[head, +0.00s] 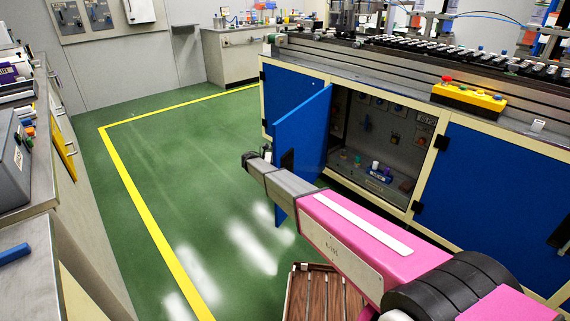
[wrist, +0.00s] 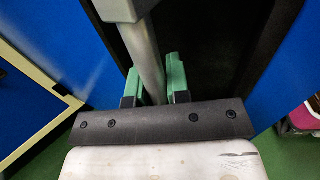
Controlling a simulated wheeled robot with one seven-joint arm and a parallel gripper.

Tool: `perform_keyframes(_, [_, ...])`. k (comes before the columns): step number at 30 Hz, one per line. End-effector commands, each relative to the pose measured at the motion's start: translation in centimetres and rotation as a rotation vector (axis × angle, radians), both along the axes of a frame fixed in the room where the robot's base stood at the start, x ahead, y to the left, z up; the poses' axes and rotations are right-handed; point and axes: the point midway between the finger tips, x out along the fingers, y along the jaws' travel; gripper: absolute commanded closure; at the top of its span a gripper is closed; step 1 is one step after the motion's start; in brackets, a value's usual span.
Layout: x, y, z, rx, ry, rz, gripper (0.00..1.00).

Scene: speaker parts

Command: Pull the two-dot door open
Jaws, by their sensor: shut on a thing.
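The blue door (head: 308,135) stands swung out from the cabinet front in the head view, with the dark interior showing behind it. A black handle plate (head: 288,160) is on it, partly behind my arm. The dot marks cannot be made out clearly. In the wrist view my gripper (wrist: 154,82) has its green fingers shut on a grey metal bar handle (wrist: 145,50), one finger on each side. The handle stands in front of a black plate (wrist: 205,50) on the blue door face. In the head view the fingers are hidden by my arm.
The open cabinet (head: 375,150) holds small parts on its floor. A closed blue door (head: 495,190) is to its right. A yellow button box (head: 468,97) sits on the bench above. Green floor (head: 190,150) is clear at left; a slatted wooden item (head: 322,295) lies below my arm.

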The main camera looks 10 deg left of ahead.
Motion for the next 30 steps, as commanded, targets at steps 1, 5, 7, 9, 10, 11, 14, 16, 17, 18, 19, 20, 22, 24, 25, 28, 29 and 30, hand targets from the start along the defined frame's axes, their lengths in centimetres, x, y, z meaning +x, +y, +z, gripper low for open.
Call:
perform_keyframes(1, [-1.06,0.29,-0.02,0.000,0.005,-0.013,1.00])
perform_keyframes(5, [-1.05,0.29,-0.01,0.000,0.005,-0.013,1.00])
perform_keyframes(7, [-1.05,0.29,0.00,0.000,0.005,-0.014,0.73])
perform_keyframes(9, [-0.96,0.26,0.02,-0.001,0.005,-0.014,0.73])
perform_keyframes(10, [-0.91,0.24,0.02,-0.001,0.005,-0.014,0.73])
perform_keyframes(11, [-0.87,0.23,0.03,-0.001,0.005,-0.014,0.73])
perform_keyframes(14, [-0.75,0.18,0.06,-0.001,0.004,-0.014,0.73])
perform_keyframes(16, [-0.67,0.16,0.06,-0.002,0.004,-0.014,0.73])
perform_keyframes(17, [-0.63,0.15,0.06,-0.002,0.004,-0.014,0.73])
perform_keyframes(18, [-0.59,0.13,0.06,-0.002,0.003,-0.014,0.73])
perform_keyframes(19, [-0.56,0.12,0.06,-0.002,0.003,-0.014,0.73])
perform_keyframes(20, [-0.54,0.12,0.06,-0.002,0.003,-0.014,0.73])
perform_keyframes(22, [-0.48,0.10,0.07,-0.002,0.003,-0.014,0.73])
perform_keyframes(24, [-0.43,0.08,0.07,-0.002,0.002,-0.013,0.73])
perform_keyframes(25, [-0.41,0.08,0.06,-0.002,0.002,-0.013,0.73])
perform_keyframes(28, [-0.36,0.06,0.06,-0.002,0.002,-0.013,0.73])
perform_keyframes(29, [-0.34,0.06,0.06,-0.002,0.002,-0.013,0.73])
perform_keyframes(30, [-0.32,0.04,0.06,-0.002,0.002,-0.013,0.73])
